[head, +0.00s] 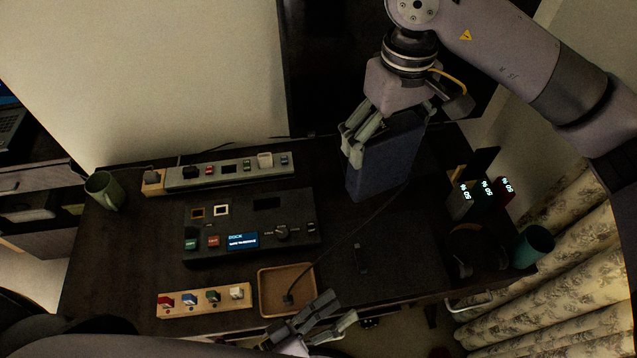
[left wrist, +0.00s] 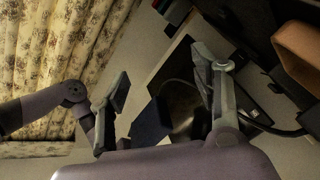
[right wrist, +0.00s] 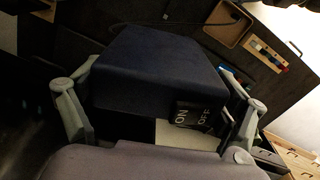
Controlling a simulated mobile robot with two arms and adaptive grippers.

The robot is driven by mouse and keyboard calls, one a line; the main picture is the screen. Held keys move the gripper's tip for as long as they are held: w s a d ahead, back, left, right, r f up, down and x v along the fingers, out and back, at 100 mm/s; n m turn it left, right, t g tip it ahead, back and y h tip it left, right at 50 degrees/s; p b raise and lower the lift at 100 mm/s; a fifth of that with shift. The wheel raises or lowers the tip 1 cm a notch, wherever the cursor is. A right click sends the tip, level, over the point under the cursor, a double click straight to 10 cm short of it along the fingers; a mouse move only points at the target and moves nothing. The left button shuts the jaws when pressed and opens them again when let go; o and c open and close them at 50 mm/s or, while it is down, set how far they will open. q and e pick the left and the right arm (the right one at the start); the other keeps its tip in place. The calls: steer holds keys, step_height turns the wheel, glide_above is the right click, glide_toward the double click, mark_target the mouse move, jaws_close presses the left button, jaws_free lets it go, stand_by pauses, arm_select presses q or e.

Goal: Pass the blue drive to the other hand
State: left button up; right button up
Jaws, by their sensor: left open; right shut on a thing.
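The blue drive (head: 390,158) is a large dark blue box held up over the back right of the desk. My right gripper (head: 372,128) is shut on it from above. In the right wrist view the drive (right wrist: 160,65) fills the space between the fingers (right wrist: 160,120), with an ON/OFF marking near its lower edge. My left gripper (head: 318,322) is open and empty at the desk's front edge, below and apart from the drive. In the left wrist view its fingers (left wrist: 160,78) are spread, with a dark blue shape beyond them that I cannot identify surely.
A wooden tray (head: 287,273) with a cable in it lies just behind my left gripper. A control panel (head: 225,255), a strip of switches (head: 205,299) and a rear strip (head: 215,180) are on the left. A green mug (head: 104,190) and teal cup (head: 533,246) stand at the sides.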

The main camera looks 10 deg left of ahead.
arm_select(q)
steer(key=w+a+r+m+h, duration=0.1)
steer(key=w+a+r+m, duration=0.15)
steer(key=w+r, duration=0.3)
steer(key=w+a+r+m+h, duration=0.1)
steer(key=w+r+m, duration=0.25)
steer(key=r, duration=0.35)
steer(key=m+g, duration=0.3)
steer(key=m, duration=0.3)
glide_toward(385, 164)
steer(key=f, duration=0.1)
steer(key=w+a+f, duration=0.1)
steer(key=shift+f, duration=0.4)
steer(key=x, duration=1.1)
steer(key=shift+w+d+r, duration=0.25)
steer(key=shift+w+d, duration=0.05)
steer(key=shift+c, duration=0.5)
